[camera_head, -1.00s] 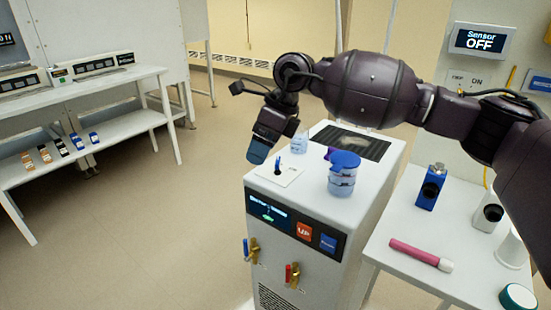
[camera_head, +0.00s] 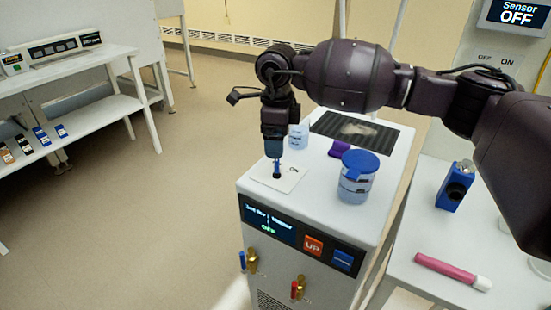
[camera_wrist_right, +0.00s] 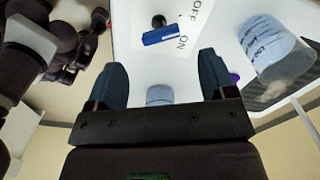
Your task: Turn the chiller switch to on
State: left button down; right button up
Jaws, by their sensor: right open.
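The chiller (camera_head: 300,215) is a white cabinet with a dark front panel, whose green display text appears to read OFF. On its top a white plate (camera_head: 290,182) carries the switch, a small blue lever (camera_head: 277,167) with a black base. The right wrist view shows the blue lever (camera_wrist_right: 162,35) beside printed OFF and ON labels; its exact setting is hard to tell. My right gripper (camera_head: 273,150) points down just above the switch. In its wrist view the fingers (camera_wrist_right: 160,80) are apart and empty, with the lever ahead of them. My left gripper is out of view.
A blue-lidded container (camera_head: 357,178), a clear beaker (camera_head: 298,135) and a purple object (camera_head: 340,149) stand on the chiller top near the switch. A side table (camera_head: 425,285) holds a blue device (camera_head: 455,187) and a pink tool (camera_head: 450,271). The wall display (camera_head: 516,14) reads Sensor OFF.

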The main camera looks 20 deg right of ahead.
aim_at(277, 161)
notch_tip(277, 161, down, 4)
jog(key=shift+f+b, duration=0.25)
jog(key=shift+b, duration=0.05)
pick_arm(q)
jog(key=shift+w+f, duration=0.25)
pick_arm(e)
jog(key=shift+f, duration=0.65)
